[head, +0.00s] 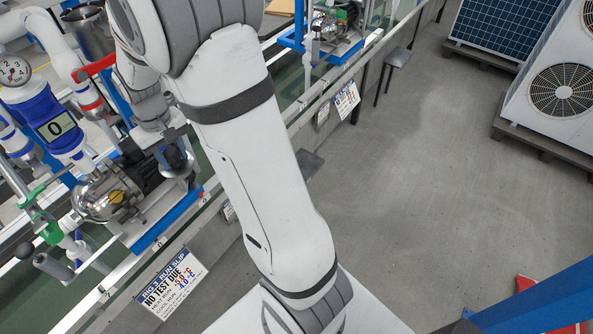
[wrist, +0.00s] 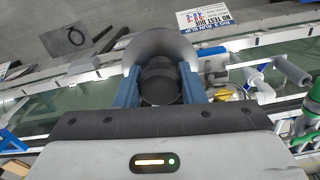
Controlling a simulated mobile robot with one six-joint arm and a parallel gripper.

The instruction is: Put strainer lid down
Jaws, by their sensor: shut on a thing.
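My gripper (wrist: 160,88) has its two blue fingers closed on the dark round knob (wrist: 160,72) of the strainer lid. The lid (wrist: 160,40) shows in the wrist view as a smooth grey disc beyond the fingertips. In the head view, my gripper reaches over the bench beside the pump (head: 103,197). The lid (head: 177,166) seems to be the grey round piece just below it there. My arm and wrist hide part of the gripper. I cannot tell whether the lid touches anything beneath it.
A blue meter (head: 52,122) and pipes crowd the left. Open floor (head: 430,190) lies right.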

